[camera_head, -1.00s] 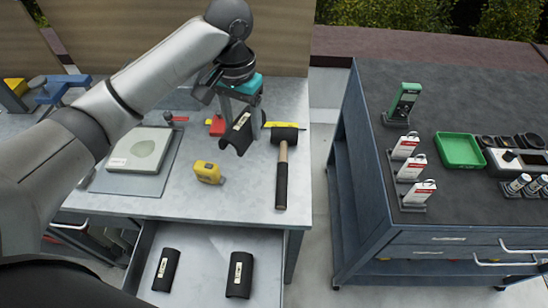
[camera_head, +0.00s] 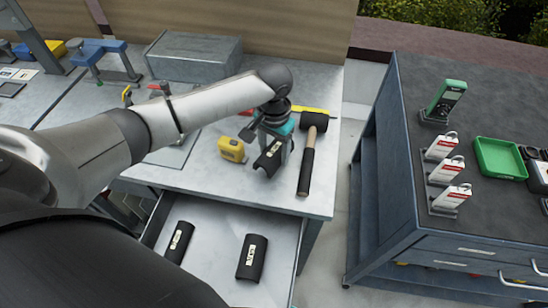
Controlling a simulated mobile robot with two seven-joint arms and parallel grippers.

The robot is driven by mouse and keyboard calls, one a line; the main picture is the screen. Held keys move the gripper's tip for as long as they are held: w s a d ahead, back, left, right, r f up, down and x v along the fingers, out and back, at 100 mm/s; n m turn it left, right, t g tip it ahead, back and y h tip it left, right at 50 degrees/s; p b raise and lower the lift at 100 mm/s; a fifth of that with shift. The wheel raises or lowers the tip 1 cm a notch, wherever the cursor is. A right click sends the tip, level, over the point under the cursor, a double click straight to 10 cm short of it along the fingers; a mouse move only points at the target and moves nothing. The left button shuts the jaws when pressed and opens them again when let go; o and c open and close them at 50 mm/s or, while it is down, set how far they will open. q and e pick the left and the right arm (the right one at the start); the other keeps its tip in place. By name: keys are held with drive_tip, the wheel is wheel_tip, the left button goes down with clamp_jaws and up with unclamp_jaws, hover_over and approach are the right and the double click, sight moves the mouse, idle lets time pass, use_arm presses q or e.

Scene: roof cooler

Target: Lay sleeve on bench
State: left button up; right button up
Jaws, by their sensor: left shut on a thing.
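A black sleeve (camera_head: 270,158) with a pale label is at my left gripper (camera_head: 274,146), over the grey bench (camera_head: 210,183). The left gripper points down and is shut on this sleeve. The sleeve is low at the bench top; I cannot tell whether it touches. Two similar black sleeves, one at the left (camera_head: 179,242) and one at the right (camera_head: 252,257), lie in the open drawer below the bench. My right gripper is not in view.
A yellow tape measure (camera_head: 232,149) sits left of the gripper. A mallet (camera_head: 307,165) lies close on the right. A grey box (camera_head: 195,58) stands at the back. A blue cabinet (camera_head: 384,190) with a green tray (camera_head: 499,158) stands right, across a gap.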

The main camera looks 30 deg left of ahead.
sight(274, 152)
use_arm(q)
drive_tip(key=shift+f, duration=1.45)
drive_tip(key=shift+f, duration=0.1)
drive_tip(key=o, duration=1.3)
wheel_tip(274, 152, up, 12)
drive_tip(key=shift+r+p, duration=0.1)
drive_tip(key=shift+p, duration=0.95)
